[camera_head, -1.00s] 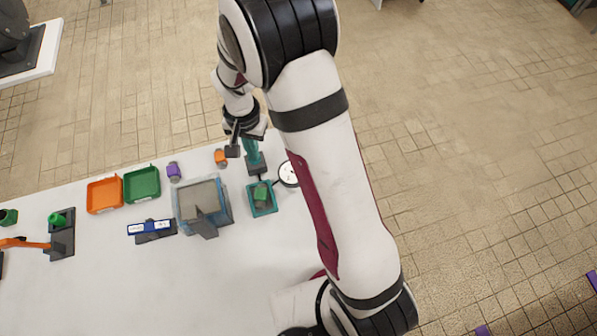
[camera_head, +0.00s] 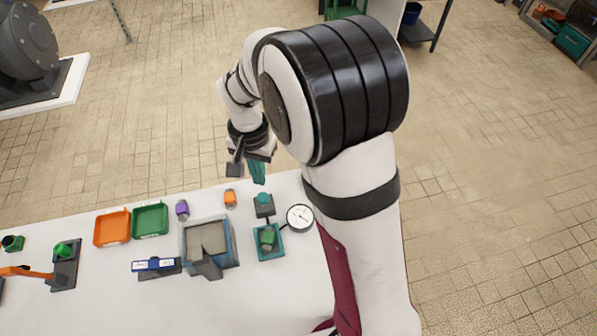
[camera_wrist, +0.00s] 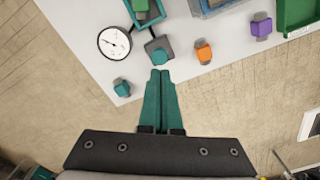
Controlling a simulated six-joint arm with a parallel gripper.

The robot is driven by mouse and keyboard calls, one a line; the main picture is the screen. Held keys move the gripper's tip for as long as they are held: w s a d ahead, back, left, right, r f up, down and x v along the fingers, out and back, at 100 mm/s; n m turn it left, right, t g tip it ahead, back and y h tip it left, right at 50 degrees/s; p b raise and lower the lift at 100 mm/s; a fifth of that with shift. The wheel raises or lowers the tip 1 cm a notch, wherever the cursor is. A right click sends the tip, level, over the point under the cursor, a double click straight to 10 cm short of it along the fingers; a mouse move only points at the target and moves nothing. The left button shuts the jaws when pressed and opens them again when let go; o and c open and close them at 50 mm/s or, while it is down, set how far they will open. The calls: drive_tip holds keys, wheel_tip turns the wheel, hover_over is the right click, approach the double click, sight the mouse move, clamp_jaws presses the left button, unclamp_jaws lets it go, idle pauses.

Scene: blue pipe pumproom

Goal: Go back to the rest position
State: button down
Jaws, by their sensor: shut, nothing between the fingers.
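My gripper (camera_head: 258,172) has teal fingers and hangs past the table's far edge in the head view. In the wrist view my gripper (camera_wrist: 160,74) is shut, its fingertips together with nothing between them. The fingertips appear just short of a dark block with a teal knob (camera_wrist: 158,52), which also shows in the head view (camera_head: 264,204). My gripper looks raised above the level of the white table (camera_head: 100,285).
On the table are a dial gauge (camera_head: 300,217), a teal tray (camera_head: 282,250) holding a green part, a grey-blue box (camera_head: 230,262), an orange tray (camera_head: 112,228), a green tray (camera_head: 150,220), and small orange (camera_head: 230,198) and purple (camera_head: 182,209) parts. Open tiled floor lies beyond.

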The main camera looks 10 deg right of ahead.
drive_tip(key=s+d+r+y, duration=0.1)
drive_tip(key=s+d+r, duration=0.15)
drive_tip(key=s, duration=0.55)
drive_tip(key=s+d+r, duration=0.1)
drive_tip(key=s+r, duration=0.3)
drive_tip(key=s, duration=0.4)
drive_tip(key=s+d+r+y, duration=0.1)
drive_tip(key=s+r, duration=0.2)
drive_tip(key=s, duration=0.5)
drive_tip(key=w+a+f+h, duration=0.1)
drive_tip(key=w+a+f, duration=0.1)
drive_tip(key=w, duration=1.4)
drive_tip(key=shift+h, duration=0.5)
drive_tip(key=w+f, duration=0.2)
drive_tip(key=f, duration=0.1)
drive_tip(key=w+a+f, duration=0.1)
drive_tip(key=w+f, duration=0.2)
drive_tip(key=f, duration=0.1)
drive_tip(key=w+a+f, duration=0.1)
drive_tip(key=w+f, duration=0.2)
drive_tip(key=f, duration=0.1)
drive_tip(key=shift+a+f, duration=0.2)
drive_tip(key=shift+a, duration=0.05)
drive_tip(key=shift+f, duration=0.3)
